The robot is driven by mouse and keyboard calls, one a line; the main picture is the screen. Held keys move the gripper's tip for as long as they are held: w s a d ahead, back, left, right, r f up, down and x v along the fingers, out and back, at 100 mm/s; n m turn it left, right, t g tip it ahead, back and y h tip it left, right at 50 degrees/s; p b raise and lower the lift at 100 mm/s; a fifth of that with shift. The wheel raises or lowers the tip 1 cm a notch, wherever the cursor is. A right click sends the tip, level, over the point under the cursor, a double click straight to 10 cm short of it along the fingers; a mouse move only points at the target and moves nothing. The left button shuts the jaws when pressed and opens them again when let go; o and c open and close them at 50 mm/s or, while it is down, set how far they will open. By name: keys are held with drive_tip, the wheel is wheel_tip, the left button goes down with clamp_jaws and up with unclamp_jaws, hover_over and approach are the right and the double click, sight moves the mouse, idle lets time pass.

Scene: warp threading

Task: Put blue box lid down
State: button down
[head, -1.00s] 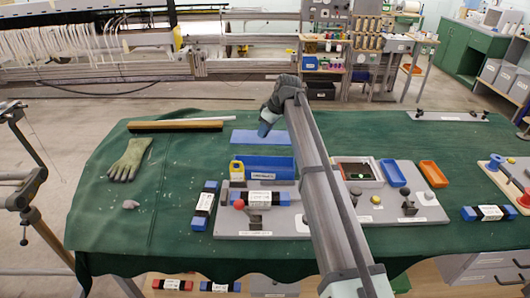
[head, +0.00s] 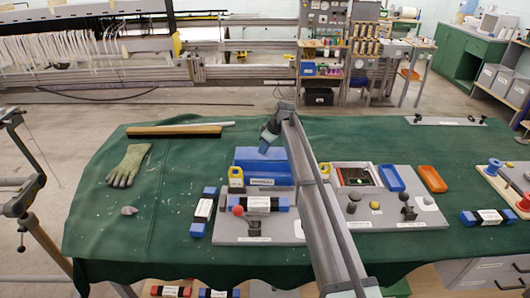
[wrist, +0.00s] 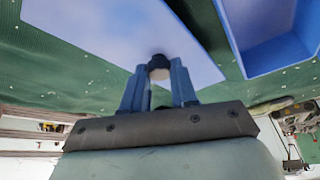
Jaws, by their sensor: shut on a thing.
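The blue box lid (wrist: 110,40) is a flat blue plate with a dark-topped round knob (wrist: 158,65). My gripper (wrist: 158,78) is shut on that knob in the wrist view. The open blue box (wrist: 268,40) shows beside the lid at the right of that view, with a strip of green cloth between them. In the head view my gripper (head: 265,149) is low over the far edge of the blue box (head: 264,170). The lid there merges with the box, so I cannot tell whether it touches the table.
The green-covered table (head: 330,127) has free room behind the box. A glove (head: 129,165) and a brush (head: 174,131) lie at the left. A yellow block (head: 236,176) stands next to the box. A grey board (head: 228,228) with knobs lies in front.

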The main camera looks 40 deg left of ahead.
drive_tip(key=shift+f, duration=1.25)
drive_tip(key=shift+f, duration=0.15)
drive_tip(key=c, duration=0.9)
unclamp_jaws()
drive_tip(key=v, duration=1.2)
drive_tip(key=shift+w, duration=0.1)
